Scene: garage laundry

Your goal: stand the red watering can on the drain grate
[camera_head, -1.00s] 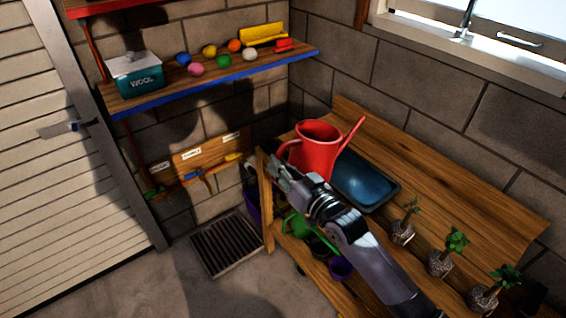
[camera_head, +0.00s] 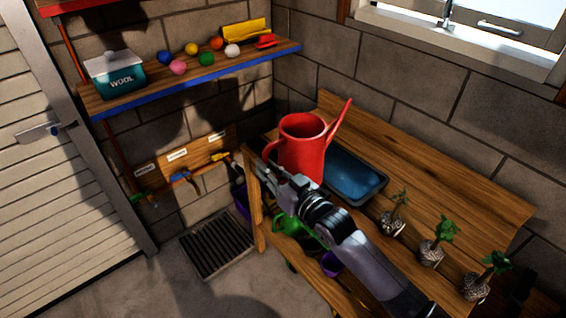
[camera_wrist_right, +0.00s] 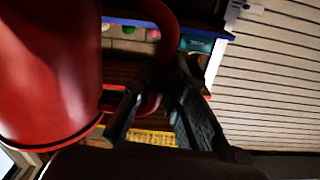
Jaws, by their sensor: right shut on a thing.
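The red watering can (camera_head: 302,158) is at the left end of the wooden bench in the head view, its spout pointing up and right. My right gripper (camera_head: 268,168) is at its left side, shut on the handle. In the right wrist view the can body (camera_wrist_right: 45,80) fills the left side, and the fingers (camera_wrist_right: 160,95) close around the handle. The can's underside is hidden by my arm in the head view, so its clearance from the bench is unclear. The drain grate (camera_head: 216,244) lies bare on the floor, left of the bench. My left gripper is not in view.
A blue tray (camera_head: 350,175) sits right of the can, with several seedlings (camera_head: 432,250) along the bench (camera_head: 440,185). A blue-edged shelf (camera_head: 200,85) holds a wool box (camera_head: 118,78) and coloured balls. A purple bucket (camera_head: 241,200) stands near the grate.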

